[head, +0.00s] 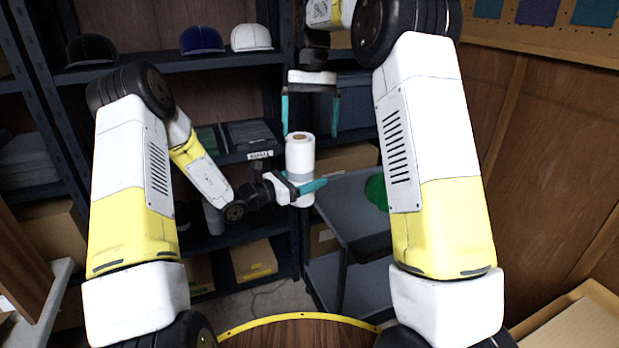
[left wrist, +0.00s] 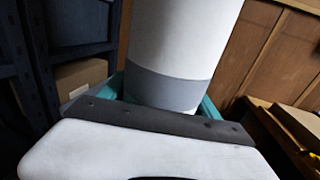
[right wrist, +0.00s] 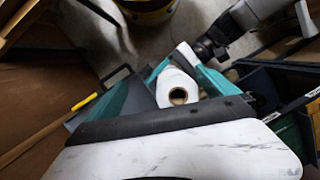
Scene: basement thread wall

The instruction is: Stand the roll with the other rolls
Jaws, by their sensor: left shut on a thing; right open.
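The roll (head: 300,152) is white with a grey band near its lower end and a brown core in its top. It stands upright in my left gripper (head: 306,190), whose teal fingers are shut around its lower part. The left wrist view shows the roll (left wrist: 185,40) tall between the fingers. My right gripper (head: 311,112) is open and empty, just above the roll, fingers pointing down. The right wrist view looks down on the roll's end (right wrist: 178,93) between its fingers. A pale upright cylinder (head: 213,217) on the lower shelf, partly behind my left arm, may be another roll.
A dark shelf rack (head: 180,62) with caps and cardboard boxes (head: 253,260) stands behind. A grey cart (head: 350,205) carries a green round object (head: 376,191), partly hidden by my right arm. A wooden round top with yellow rim (head: 300,325) is at the front.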

